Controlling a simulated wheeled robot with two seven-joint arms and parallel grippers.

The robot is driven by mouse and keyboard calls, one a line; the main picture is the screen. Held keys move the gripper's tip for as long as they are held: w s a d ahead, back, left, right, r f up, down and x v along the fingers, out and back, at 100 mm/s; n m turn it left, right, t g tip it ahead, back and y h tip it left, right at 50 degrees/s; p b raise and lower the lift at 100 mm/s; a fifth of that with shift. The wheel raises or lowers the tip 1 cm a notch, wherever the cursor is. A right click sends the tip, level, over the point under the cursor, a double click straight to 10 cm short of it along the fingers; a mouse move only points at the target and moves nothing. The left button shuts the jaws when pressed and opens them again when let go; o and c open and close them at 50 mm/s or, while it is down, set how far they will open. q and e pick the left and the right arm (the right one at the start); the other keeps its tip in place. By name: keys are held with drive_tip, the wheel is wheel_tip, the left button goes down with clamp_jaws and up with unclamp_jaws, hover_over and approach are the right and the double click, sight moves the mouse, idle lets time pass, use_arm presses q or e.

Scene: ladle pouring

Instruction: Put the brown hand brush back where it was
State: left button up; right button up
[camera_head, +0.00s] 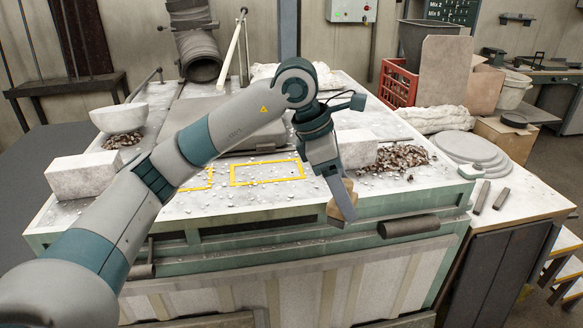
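The brown hand brush (333,209) shows as a tan-brown piece at the fingers of my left gripper (343,203). The gripper points down at the front edge of the worktable and looks shut on the brush. The finger nearest the camera covers the middle of the brush, so its full shape and bristles are hidden. The brush appears in front of the table's front edge, apart from the tabletop. A yellow rectangle outline (232,175) is marked on the tabletop to the left of the gripper, and it is empty apart from white crumbs. My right gripper is not in view.
The worktable (300,202) carries white blocks (82,176), a white bowl (119,118), scattered pebbles and a brown pebble heap (405,157). A dark cylinder (408,225) sits at the front edge. A red crate (398,84) and stacked round discs (466,149) stand at the right.

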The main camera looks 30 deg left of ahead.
use_arm(q)
drive_tip(key=s+d+f+m+g, duration=0.5)
drive_tip(key=s+f+m, duration=0.35)
drive_tip(key=m, duration=0.45)
use_arm(e)
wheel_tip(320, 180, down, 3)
drive_tip(key=b, duration=0.3)
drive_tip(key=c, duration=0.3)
use_arm(q)
drive_tip(key=s+a+f+m+g+y, duration=0.1)
drive_tip(key=s+a+f+m+y, duration=0.3)
drive_tip(key=a+f+m, duration=0.5)
drive_tip(key=shift+s+f+m+g, duration=0.4)
drive_tip(key=shift+s+f+m, duration=0.1)
drive_tip(key=shift+f, duration=0.1)
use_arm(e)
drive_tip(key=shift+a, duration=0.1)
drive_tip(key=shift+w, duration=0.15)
